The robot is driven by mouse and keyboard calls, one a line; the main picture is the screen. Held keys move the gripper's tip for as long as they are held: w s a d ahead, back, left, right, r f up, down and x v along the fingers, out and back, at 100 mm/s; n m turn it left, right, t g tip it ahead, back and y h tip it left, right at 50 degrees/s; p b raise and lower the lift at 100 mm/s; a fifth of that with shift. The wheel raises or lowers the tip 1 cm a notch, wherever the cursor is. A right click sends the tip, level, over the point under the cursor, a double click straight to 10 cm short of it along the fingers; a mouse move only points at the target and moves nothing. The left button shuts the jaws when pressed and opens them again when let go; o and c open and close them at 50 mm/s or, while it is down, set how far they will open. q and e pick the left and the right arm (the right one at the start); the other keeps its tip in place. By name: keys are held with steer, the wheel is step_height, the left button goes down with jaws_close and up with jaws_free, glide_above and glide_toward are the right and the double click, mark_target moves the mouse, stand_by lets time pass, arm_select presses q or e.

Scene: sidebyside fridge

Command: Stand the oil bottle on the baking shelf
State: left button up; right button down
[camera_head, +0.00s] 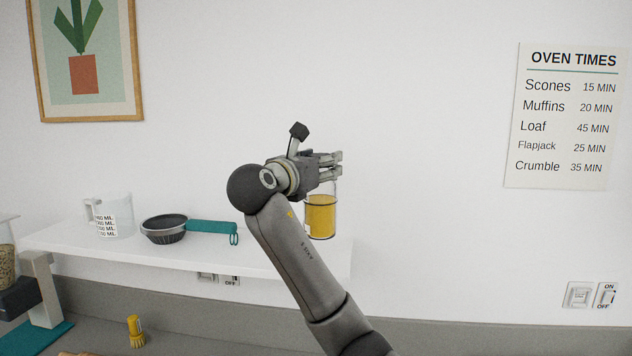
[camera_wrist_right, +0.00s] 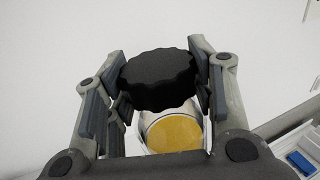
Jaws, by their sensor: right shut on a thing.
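The oil bottle (camera_head: 321,218) is clear, holds yellow oil and looks upright in the head view. It appears over the right end of the white baking shelf (camera_head: 275,258); whether its base touches the shelf, I cannot tell. My right gripper (camera_head: 338,164) is shut on the bottle's upper part. In the right wrist view, the bottle's black ridged cap (camera_wrist_right: 157,80) sits between the fingers of my right gripper (camera_wrist_right: 153,95), with the yellow oil (camera_wrist_right: 173,132) below. My gripper hides the bottle's top in the head view. My left gripper is not in view.
A clear measuring jug (camera_head: 110,216) and a dark sieve (camera_head: 165,230) with a teal handle stand left of the bottle on the shelf. A yellow-topped brush (camera_head: 135,330) stands on the counter below. The wall behind carries an oven-times chart (camera_head: 562,115).

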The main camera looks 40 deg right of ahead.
steer(key=shift+w+d+f+p, duration=0.15)
steer(key=shift+w+d+f, duration=0.1)
steer(key=shift+w+f, duration=0.25)
steer(key=shift+w+d+f+p, duration=0.2)
steer(key=shift+w+f, duration=0.15)
steer(key=shift+f, duration=0.15)
steer(key=shift+w+d+f+p, duration=0.15)
steer(key=shift+w+f+p, duration=0.2)
steer(key=shift+f, duration=0.2)
step_height(320, 180, down, 3)
steer(key=shift+p, duration=0.8)
steer(key=c, duration=1.1)
jaws_free()
steer(key=shift+f, duration=0.2)
steer(key=o, duration=0.5)
steer(key=shift+r, duration=0.1)
